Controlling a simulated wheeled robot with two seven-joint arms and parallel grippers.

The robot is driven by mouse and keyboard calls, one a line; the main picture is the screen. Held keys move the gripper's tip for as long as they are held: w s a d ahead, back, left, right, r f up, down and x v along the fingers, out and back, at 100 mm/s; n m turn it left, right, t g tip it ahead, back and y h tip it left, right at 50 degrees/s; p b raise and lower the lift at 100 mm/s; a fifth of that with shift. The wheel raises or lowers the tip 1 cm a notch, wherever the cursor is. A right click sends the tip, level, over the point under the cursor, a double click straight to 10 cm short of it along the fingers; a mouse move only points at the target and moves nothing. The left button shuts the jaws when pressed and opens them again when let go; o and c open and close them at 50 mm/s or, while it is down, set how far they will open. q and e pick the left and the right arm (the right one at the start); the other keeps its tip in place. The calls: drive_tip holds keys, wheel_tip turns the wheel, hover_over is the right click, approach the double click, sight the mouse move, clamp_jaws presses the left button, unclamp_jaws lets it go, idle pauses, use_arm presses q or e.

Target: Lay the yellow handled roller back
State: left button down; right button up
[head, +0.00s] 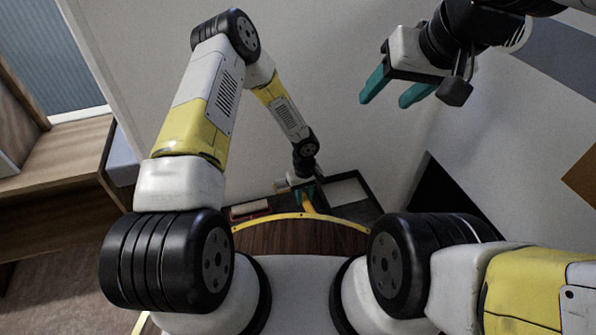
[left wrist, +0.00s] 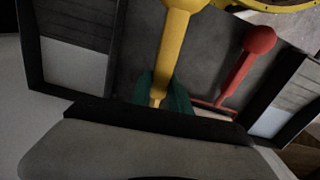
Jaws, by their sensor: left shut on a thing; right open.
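My left gripper (head: 302,192) is low at the far wall, over a dark tray (head: 368,212). Its teal fingers, also in the left wrist view (left wrist: 162,97), are shut on the yellow handled roller (left wrist: 172,45). A short piece of the yellow roller (head: 308,204) shows below the gripper in the head view. In the left wrist view the yellow handle runs up from between the fingers to the top edge, its far end cut off. I cannot tell whether the roller touches the tray floor. My right gripper (head: 392,91) is open, empty and raised at the upper right.
A red-handled tool (left wrist: 247,68) lies in the tray, right of the yellow one in the left wrist view. Pale panels lie at both sides of the tray. A yellow-edged curved brown surface (head: 300,237) is in front. A wooden bench (head: 55,165) stands at left.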

use_arm(q)
wheel_tip(320, 180, down, 11)
drive_tip(key=shift+r, duration=0.2)
idle(0.3)
drive_tip(key=c, duration=1.1)
unclamp_jaws()
